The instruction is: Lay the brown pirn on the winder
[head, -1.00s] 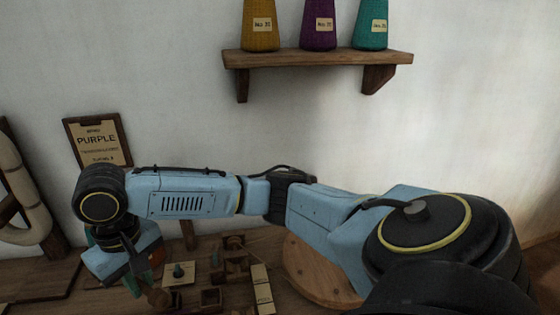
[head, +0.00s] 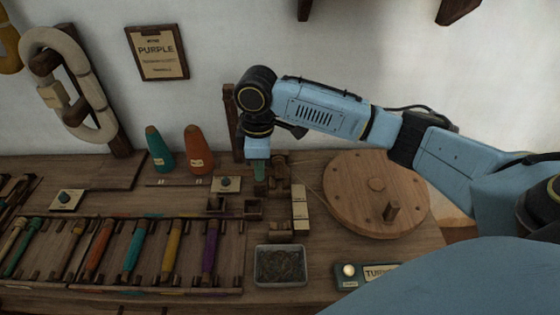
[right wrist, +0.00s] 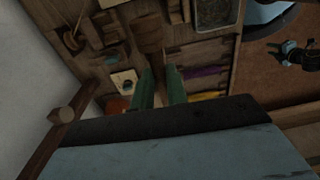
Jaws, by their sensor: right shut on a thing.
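The winder's big round wooden wheel (head: 352,178) lies flat on the bench at right, with an upright peg. Small wooden blocks (head: 280,186) stand left of it, and a thin cord seems to run between them. My right gripper (head: 260,178) points down over the bench just left of these blocks. In the right wrist view, its green fingers (right wrist: 160,84) are shut on a brown wooden piece (right wrist: 149,36), which looks like the brown pirn. In the head view the pirn is hard to tell from the wood.
A rack (head: 170,260) of several coloured pirns is at front left. A metal tray (head: 281,282) stands at front centre. A teal cone (head: 158,150) and an orange cone (head: 199,149) stand at the back.

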